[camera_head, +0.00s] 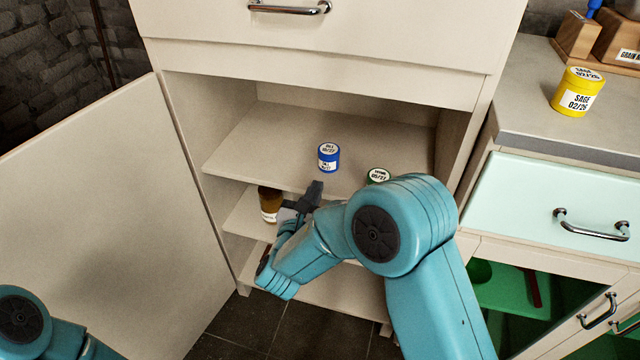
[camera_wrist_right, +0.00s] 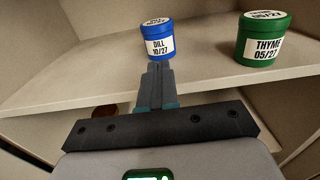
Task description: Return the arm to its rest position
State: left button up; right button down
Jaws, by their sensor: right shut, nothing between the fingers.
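My right arm reaches from the lower right toward the open cabinet, and its gripper (camera_head: 312,192) is in front of the shelf edge. The right gripper is shut and empty; its closed fingers (camera_wrist_right: 153,80) show in the right wrist view. A blue dill jar (camera_head: 328,157) stands upright on the upper shelf just beyond the fingertips, and it also shows in the right wrist view (camera_wrist_right: 157,41). Part of my left arm shows at the lower left, but its gripper is out of view.
A green thyme jar (camera_head: 378,175) stands on the same shelf (camera_head: 270,140), partly behind my arm. A brown jar (camera_head: 269,203) is on the shelf below. The open cabinet door (camera_head: 100,220) is at left. A yellow sage jar (camera_head: 577,92) stands on the right counter (camera_head: 530,125).

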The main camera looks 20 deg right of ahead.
jog(key=p+v, duration=0.1)
jog(key=v, duration=0.7)
jog(key=s+d+f+m+g, duration=0.2)
jog(key=s+d+f+g, duration=0.25)
jog(key=f, duration=0.25)
jog(key=s+d+f+m+g, duration=0.25)
jog(key=s+f+g, duration=0.2)
jog(key=f, duration=0.25)
jog(key=s+f+m+g+y, duration=0.45)
jog(key=s+f+g, duration=0.35)
jog(key=s, duration=0.4)
jog(key=s+a+f+m+g+y, duration=0.3)
jog(key=s+a+m+y, duration=0.3)
jog(key=s+m, duration=0.15)
pick_arm(q)
jog(key=shift+r, duration=0.65)
pick_arm(e)
jog(key=w+f+m+t+y, duration=0.1)
jog(key=m, duration=0.4)
jog(key=w+f+m+t+y, duration=0.1)
jog(key=w+m+t, duration=0.1)
jog(key=m, duration=0.3)
jog(key=w+m+t+y, duration=0.1)
jog(key=w+m+t, duration=0.1)
jog(key=m, duration=0.3)
jog(key=shift+w+a+f+y, duration=0.1)
jog(key=shift+a+f+y, duration=0.2)
jog(key=shift+f, duration=0.1)
